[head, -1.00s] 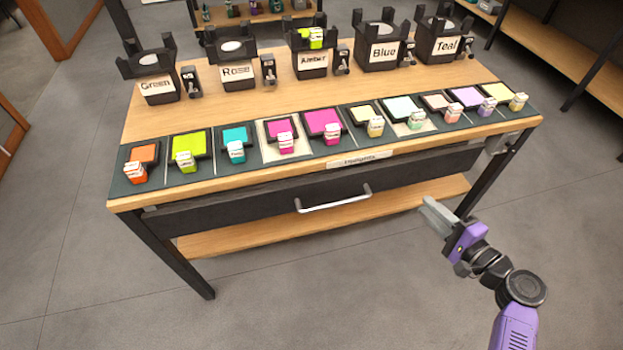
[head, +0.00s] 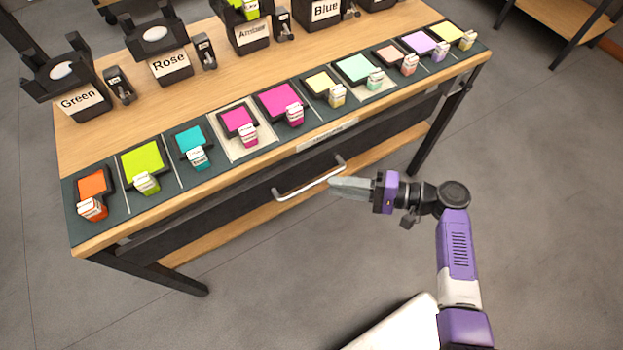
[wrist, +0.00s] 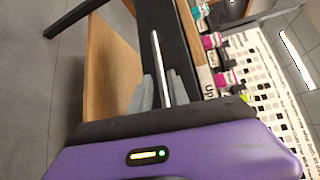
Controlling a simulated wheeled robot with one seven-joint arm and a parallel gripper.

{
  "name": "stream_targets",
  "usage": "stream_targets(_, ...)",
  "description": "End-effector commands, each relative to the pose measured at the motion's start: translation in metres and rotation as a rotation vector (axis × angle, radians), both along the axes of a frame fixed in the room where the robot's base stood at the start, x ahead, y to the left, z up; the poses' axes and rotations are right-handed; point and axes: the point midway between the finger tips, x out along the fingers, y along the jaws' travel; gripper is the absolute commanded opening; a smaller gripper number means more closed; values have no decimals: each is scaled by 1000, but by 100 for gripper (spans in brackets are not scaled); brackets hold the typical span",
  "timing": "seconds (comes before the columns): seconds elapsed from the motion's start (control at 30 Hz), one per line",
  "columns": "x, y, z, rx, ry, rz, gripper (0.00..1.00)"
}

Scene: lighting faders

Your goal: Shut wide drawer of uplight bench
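The uplight bench (head: 400,30) has a wooden top and a white label on its front edge. Its wide dark drawer (head: 240,205) sits under the top, with a silver bar handle (head: 308,180). How far the drawer stands out is hard to tell. My gripper (head: 335,186) is in front of the handle, near its right half. In the wrist view the two grey fingers (wrist: 160,92) are apart, and the handle (wrist: 160,65) shows as a bar between and beyond them. Contact cannot be told. The drawer front (wrist: 178,50) is also in that view.
A row of coloured pads and small blocks (head: 248,135) lines the front of the bench top. Labelled dark holders (head: 172,62) stand behind. A lower wooden shelf (head: 225,240) lies under the drawer. The floor in front is clear.

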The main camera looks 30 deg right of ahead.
Motion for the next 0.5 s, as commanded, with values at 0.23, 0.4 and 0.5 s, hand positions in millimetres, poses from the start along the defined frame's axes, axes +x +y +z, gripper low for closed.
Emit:
stream_targets(0.23, 27, 29, -6, 0, 0, 2, 22)
stream_targets(0.4, 40, 41, -8, 0, 0, 0, 22)
stream_targets(0.5, 44, 44, -9, 0, 0, -1, 22)
